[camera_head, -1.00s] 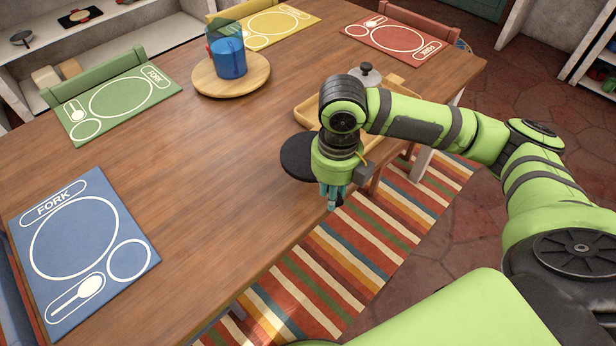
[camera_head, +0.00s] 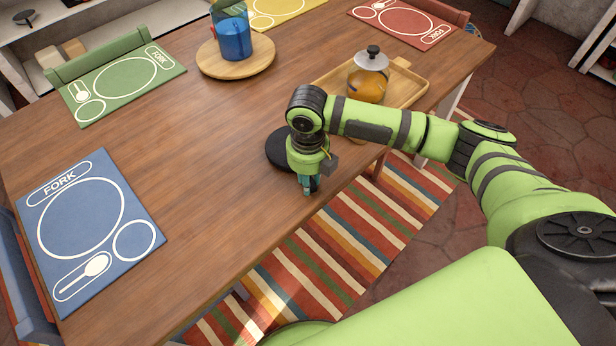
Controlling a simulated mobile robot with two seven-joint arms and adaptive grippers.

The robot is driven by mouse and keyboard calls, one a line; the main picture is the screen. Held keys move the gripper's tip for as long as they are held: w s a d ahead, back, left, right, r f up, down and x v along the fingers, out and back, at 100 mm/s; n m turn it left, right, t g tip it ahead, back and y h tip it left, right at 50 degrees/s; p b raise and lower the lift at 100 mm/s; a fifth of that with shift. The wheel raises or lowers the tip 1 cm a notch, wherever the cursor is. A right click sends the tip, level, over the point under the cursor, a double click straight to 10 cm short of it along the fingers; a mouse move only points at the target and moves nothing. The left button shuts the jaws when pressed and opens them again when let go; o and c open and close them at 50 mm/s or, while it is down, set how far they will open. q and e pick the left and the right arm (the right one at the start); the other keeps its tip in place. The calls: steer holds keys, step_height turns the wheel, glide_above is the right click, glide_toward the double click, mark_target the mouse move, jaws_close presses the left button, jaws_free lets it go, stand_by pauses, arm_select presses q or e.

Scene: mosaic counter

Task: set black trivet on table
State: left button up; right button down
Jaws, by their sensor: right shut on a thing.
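The black trivet (camera_head: 277,151) is a dark round disc over the wooden table (camera_head: 205,180), near its front right edge. Part of it is hidden behind my right wrist. My right gripper (camera_head: 310,188) points down at the table's edge and is shut on the trivet; the fingertips show small and the grip itself is mostly hidden. I cannot tell whether the trivet touches the tabletop. My left gripper is not in view.
A wooden tray (camera_head: 407,90) with an orange glass jar (camera_head: 367,85) stands just behind my right arm. A round board (camera_head: 262,62) holds a blue pitcher (camera_head: 232,38). A blue placemat (camera_head: 88,230) lies at left, a green one (camera_head: 125,82) beyond. The middle of the table is clear.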

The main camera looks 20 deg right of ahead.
steer(key=c, duration=1)
jaws_free()
steer(key=shift+f, duration=0.1)
step_height(320, 180, up, 12)
steer(key=shift+r, duration=0.2)
